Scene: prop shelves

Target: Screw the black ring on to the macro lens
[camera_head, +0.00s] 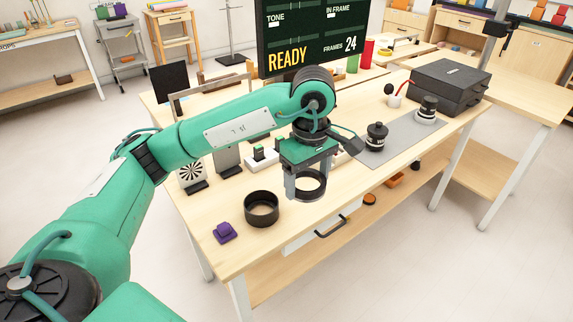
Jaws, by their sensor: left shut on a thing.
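My left gripper (307,187) points down over the front of the table, shut on a black ring (311,195). The ring is held between the two fingers, close to the tabletop; I cannot tell whether it touches it. Two dark lens-like objects stand upright on a grey mat to the right of the gripper: a black one (376,138) nearer and one with a pale band (428,108) farther back. I cannot tell for certain which is the macro lens. My right gripper is not in view.
A wide black open cylinder (262,209) and a purple block (224,233) stand left of the gripper. A black case (448,82) is at the back right. A screen (312,38) reading READY rises behind. The grey mat (400,132) has bare room between the lenses.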

